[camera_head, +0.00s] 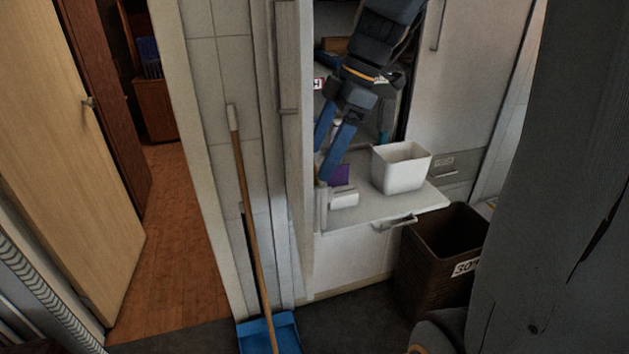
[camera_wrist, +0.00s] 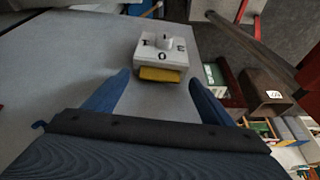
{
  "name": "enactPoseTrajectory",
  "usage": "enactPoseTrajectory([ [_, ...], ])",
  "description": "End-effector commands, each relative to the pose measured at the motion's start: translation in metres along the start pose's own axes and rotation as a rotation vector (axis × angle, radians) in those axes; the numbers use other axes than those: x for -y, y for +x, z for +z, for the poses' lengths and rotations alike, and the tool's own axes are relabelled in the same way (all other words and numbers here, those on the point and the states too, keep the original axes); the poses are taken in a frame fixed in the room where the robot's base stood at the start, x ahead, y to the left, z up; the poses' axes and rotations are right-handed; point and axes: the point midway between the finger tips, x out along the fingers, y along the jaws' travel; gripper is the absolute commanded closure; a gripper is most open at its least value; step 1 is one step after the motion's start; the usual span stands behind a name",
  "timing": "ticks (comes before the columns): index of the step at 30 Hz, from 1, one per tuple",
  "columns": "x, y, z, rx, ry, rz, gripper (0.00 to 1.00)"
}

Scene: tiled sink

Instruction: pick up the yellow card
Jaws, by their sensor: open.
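In the wrist view a flat yellow piece, which looks like the yellow card (camera_wrist: 160,74), lies against the near side of a white block (camera_wrist: 163,51) with dark letters. My gripper (camera_wrist: 159,77) is open, its two blue fingers apart on either side of the yellow piece in the picture. Nothing is seen held. In the head view my gripper (camera_head: 323,165) points down over the left part of a pale shelf. A small white block (camera_head: 345,197) lies there below the fingers. I cannot clearly make out the yellow card in the head view.
A white bin (camera_head: 401,168) stands on the shelf (camera_head: 428,200) right of my gripper, with a purple item (camera_head: 340,175) to its left. A brown wicker basket (camera_head: 440,262) stands on the floor. A broom (camera_head: 245,200) leans on the tiled wall at left.

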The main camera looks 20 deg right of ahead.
Motion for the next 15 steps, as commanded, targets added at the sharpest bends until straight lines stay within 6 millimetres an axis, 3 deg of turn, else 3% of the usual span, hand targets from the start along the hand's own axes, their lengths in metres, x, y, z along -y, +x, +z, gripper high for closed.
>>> enactPoseTrajectory([
  [5, 0.0, 0.017, -0.001, 0.002, -0.001, -0.003, 0.23],
  [12, 0.0, 0.019, -0.001, 0.002, -0.003, -0.001, 0.23],
  [15, 0.0, 0.018, -0.001, 0.002, -0.003, -0.001, 0.4],
])
